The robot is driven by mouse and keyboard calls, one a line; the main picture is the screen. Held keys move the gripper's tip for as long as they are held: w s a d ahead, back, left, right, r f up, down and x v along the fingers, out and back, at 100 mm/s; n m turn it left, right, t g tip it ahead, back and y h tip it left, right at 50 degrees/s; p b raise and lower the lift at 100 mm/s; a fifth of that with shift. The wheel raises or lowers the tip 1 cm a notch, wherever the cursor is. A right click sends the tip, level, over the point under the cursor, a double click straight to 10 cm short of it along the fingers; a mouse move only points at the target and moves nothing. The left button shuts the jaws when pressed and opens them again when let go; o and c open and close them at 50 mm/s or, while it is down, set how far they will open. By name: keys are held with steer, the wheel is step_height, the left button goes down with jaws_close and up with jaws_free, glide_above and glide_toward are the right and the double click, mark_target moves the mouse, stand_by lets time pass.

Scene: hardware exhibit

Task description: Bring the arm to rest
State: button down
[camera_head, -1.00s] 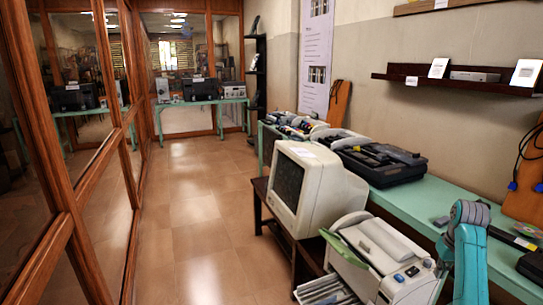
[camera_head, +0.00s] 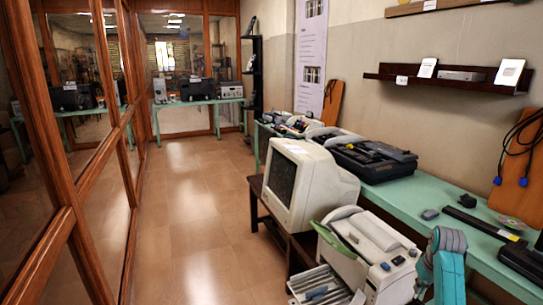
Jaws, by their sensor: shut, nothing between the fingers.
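Part of my own arm (camera_head: 449,262), teal with grey joints, shows at the lower right corner. It rises in front of the teal table (camera_head: 428,198) and beside the white printer-like machine (camera_head: 372,250). My gripper is not visible in this view, so what is around its fingers is hidden.
A beige CRT monitor (camera_head: 310,185) stands on a dark low table left of the white machine. A black case (camera_head: 372,160) and small devices lie on the teal table. Glass partitions with wooden frames (camera_head: 60,180) line the left. The tiled floor (camera_head: 190,200) between is clear.

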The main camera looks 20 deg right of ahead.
steer(key=s+a+f+n+t+h, duration=0.15)
steer(key=s+a+f, duration=0.25)
steer(key=a+f, duration=0.65)
steer(key=s+a+f+t, duration=0.2)
steer(key=s+a+f, duration=0.1)
steer(key=a+f, duration=0.8)
steer(key=s+a+t, duration=0.3)
steer(key=s+a, duration=0.5)
steer(key=a, duration=0.2)
steer(key=s+a+r+n+t, duration=0.1)
steer(key=s+a+r, duration=0.35)
steer(key=s, duration=0.35)
steer(key=s+a+r+n+t, duration=0.1)
steer(key=s+a+r+t, duration=0.15)
steer(key=s+a, duration=0.35)
steer(key=s+a+r+t+y, duration=0.1)
steer(key=s+r, duration=0.5)
steer(key=r, duration=0.2)
steer(key=s+a+r+n+t+y, duration=0.1)
steer(key=s+a+r, duration=0.1)
steer(key=s+r, duration=0.4)
step_height(320, 180, up, 3)
steer(key=shift+s+a+f+t+y, duration=0.1)
steer(key=shift+s+a+t+y, duration=0.05)
steer(key=shift+t+y, duration=0.2)
